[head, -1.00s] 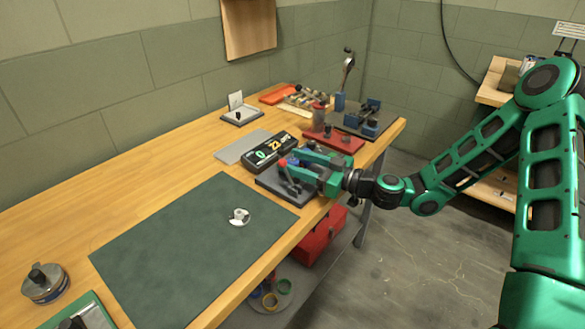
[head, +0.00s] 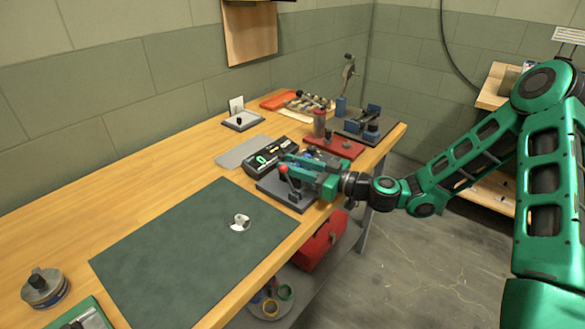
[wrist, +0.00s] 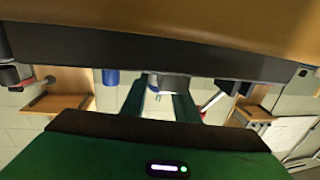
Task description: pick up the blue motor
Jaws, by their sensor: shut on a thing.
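My gripper (head: 294,164) is over the dark stand with the red-knobbed lever, near the right front edge of the bench. In the wrist view its two green fingers (wrist: 162,100) are closed on a small grey-blue round piece, which I take to be the blue motor (wrist: 170,84). Most of the motor is hidden by the fingers and the dark bar above. In the head view the gripper hides the motor. I cannot tell whether the motor is clear of the stand.
The dark stand (head: 270,187) and its red knob (head: 283,169) are close to my fingers. A display box (head: 262,160) stands behind. A red plate (head: 345,148) with a cylinder and a blue vise (head: 372,121) are farther back. A green mat (head: 180,250) carries a small white part (head: 240,222).

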